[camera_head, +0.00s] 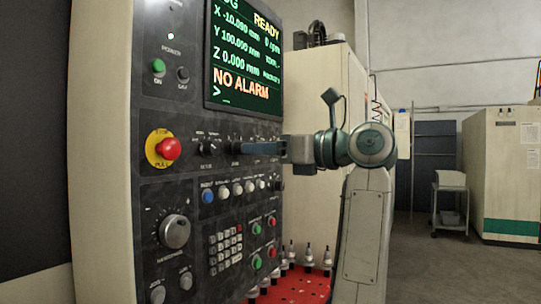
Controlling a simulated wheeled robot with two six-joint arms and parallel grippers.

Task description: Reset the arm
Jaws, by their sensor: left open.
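My left arm (368,215) rises at the centre right of the head view and bends left at a round grey-green joint. My left gripper (243,148) points left, its dark fingers in front of the machine's control panel (205,120). I see the fingers from the side, so the gap between them is hidden, and nothing shows held in them. Whether the fingertips touch the panel I cannot tell. My right gripper is out of view.
The panel carries a red stop button (168,149), knobs, keys and a lit screen (243,55) reading "NO ALARM". A red perforated tray (300,288) with several tool holders lies below the gripper. A cart (450,200) and a pale cabinet (503,170) stand at the back right.

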